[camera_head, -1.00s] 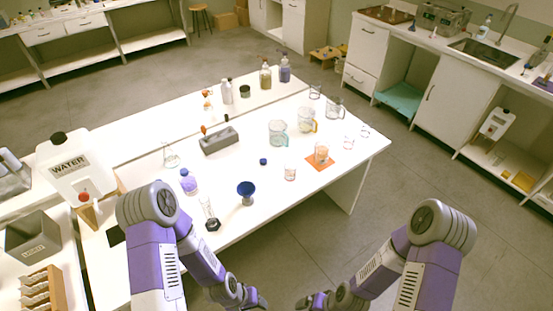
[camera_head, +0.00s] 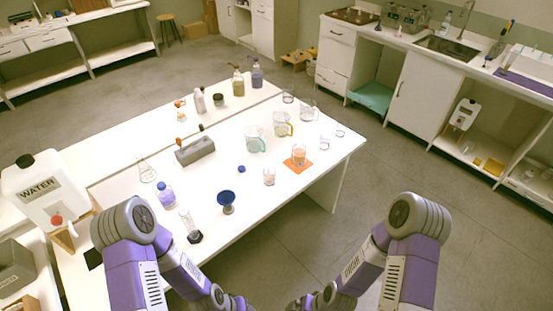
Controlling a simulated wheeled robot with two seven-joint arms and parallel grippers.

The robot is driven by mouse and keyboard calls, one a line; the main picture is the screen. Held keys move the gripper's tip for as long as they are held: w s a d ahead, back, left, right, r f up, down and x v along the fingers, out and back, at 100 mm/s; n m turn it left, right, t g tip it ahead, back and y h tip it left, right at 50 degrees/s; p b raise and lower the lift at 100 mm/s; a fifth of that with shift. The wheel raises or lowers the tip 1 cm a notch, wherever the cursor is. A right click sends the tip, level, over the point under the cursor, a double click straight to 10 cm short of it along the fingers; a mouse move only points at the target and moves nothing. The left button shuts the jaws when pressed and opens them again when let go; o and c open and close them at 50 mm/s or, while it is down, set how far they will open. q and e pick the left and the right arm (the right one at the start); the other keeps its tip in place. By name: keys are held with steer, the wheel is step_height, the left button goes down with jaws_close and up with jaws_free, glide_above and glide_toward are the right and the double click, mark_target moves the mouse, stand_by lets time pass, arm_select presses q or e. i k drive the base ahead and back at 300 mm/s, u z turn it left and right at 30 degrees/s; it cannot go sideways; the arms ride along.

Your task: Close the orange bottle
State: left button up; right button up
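A clear glass vessel with orange contents (camera_head: 298,157) stands upright on an orange mat (camera_head: 305,168) near the table's right end; its top looks open, but it is small in view. A small blue cap (camera_head: 241,169) lies on the white table to its left. A small clear vessel with pale orange contents (camera_head: 269,177) stands between them, nearer me. I cannot tell which vessel is the orange bottle. My two arms reach down at the bottom of the view, short of the table's near edge; the gripper fingers are not visible.
The white table (camera_head: 245,225) also holds a blue funnel-shaped vessel (camera_head: 226,200), a purple bottle (camera_head: 166,195), a grey block (camera_head: 195,150) and glass beakers (camera_head: 256,140). Taller bottles (camera_head: 257,74) stand at the back. A white water container (camera_head: 42,190) is at left. Floor is clear at right.

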mark_target(298, 154)
steer(key=k, duration=1.35)
steer(key=u, duration=0.6)
steer(key=i, duration=1.45)
steer(key=z, duration=0.85)
steer(key=i, duration=0.55)
steer(key=z, duration=0.5)
